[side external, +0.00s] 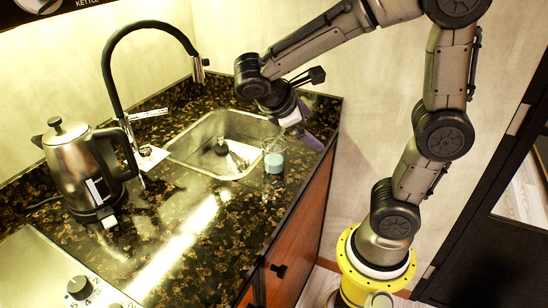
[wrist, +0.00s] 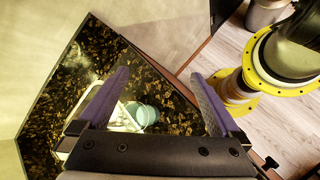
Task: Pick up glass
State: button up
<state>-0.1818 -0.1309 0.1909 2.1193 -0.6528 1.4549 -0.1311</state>
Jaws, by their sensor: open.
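A clear glass (side external: 273,155) with a pale teal lower part stands upright on the dark speckled counter, beside the right front corner of the sink. In the wrist view the glass (wrist: 142,114) appears between the two fingers, closer to the left one. My gripper (side external: 314,142) is above the counter's right edge, to the right of the glass and apart from it in the side view. Its purple fingers (wrist: 160,76) are spread wide with nothing held. The gripper's body hides part of the counter in the wrist view.
A metal sink (side external: 205,150) is set into the counter, with a tall black tap (side external: 108,75) behind it. A steel kettle (side external: 80,165) stands at left, and a hob (side external: 45,275) lies at front left. Bare counter (side external: 225,235) lies in front of the glass.

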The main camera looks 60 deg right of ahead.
jog(key=w+a+f+n+g+h, duration=0.1)
jog(key=w+f+n+h, duration=0.25)
jog(key=w, duration=0.35)
jog(key=n+t+h, duration=0.2)
jog(key=n+h, duration=0.3)
jog(key=n, duration=0.1)
send_near(267, 154)
jog(key=d, duration=0.4)
jog(key=shift+s+d+f, duration=0.15)
jog(key=shift+s+f, duration=0.05)
jog(key=shift+f, duration=0.2)
jog(key=f, duration=0.1)
jog(key=a+f+n, duration=0.1)
jog(key=f+t+h, duration=0.1)
jog(key=shift+s+a+f+n, duration=0.25)
jog(key=shift+f, duration=0.05)
jog(key=d, duration=1.3)
jog(key=shift+s+d+r, duration=0.1)
jog(key=shift+s+d, duration=0.2)
jog(key=shift+s, duration=0.05)
jog(key=shift+c, duration=0.3)
grip_shut()
